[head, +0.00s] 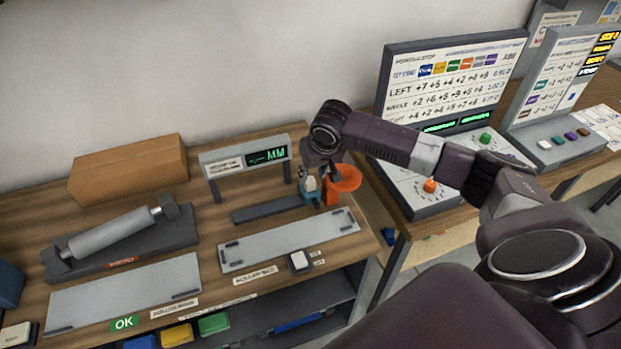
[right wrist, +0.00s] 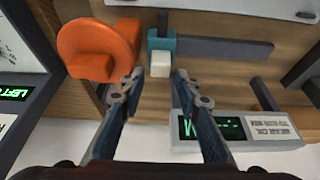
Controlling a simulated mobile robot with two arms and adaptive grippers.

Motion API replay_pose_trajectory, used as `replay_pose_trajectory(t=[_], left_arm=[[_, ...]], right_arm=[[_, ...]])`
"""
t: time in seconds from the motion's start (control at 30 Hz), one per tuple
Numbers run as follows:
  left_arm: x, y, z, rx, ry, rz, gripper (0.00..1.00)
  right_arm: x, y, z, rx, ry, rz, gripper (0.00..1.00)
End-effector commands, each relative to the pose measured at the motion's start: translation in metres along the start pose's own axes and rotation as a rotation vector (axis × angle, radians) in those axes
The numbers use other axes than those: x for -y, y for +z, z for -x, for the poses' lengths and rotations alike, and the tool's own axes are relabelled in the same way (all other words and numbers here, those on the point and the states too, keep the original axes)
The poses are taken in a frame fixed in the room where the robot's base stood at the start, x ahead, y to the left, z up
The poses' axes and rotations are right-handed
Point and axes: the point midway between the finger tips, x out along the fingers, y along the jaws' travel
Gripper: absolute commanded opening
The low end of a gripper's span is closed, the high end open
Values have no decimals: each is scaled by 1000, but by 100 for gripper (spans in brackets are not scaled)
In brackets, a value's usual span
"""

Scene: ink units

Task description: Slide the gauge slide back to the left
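The gauge slide is a teal block (head: 308,198) with a white knob (head: 311,184), at the right end of a dark rail (head: 265,210). In the right wrist view the teal block (right wrist: 176,44) and the white knob (right wrist: 160,64) show with the rail (right wrist: 228,50) running off to the right. My right gripper (right wrist: 159,78) is open. Its two fingertips are on either side of the knob's near end, with a gap on each side. In the head view my right gripper (head: 322,172) hangs at the slide and partly hides it. My left gripper is not in view.
An orange rounded part (head: 344,178) stands close right of the slide, also in the right wrist view (right wrist: 98,48). A display on posts (head: 245,158) stands behind the rail. A light plate (head: 290,240) lies in front. The rail left of the slide is clear.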

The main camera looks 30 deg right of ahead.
Motion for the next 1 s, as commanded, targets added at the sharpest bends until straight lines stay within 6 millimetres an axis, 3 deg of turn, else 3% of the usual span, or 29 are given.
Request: replay_pose_trajectory(t=[0.33, 0.73, 1.0], left_arm=[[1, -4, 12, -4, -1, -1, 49], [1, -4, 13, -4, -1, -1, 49], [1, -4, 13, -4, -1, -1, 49]], right_arm=[[1, 0, -44, 1, 0, 1, 30], [1, 0, -52, -1, 0, 3, 30], [0, 0, -52, -1, 0, 3, 3]])
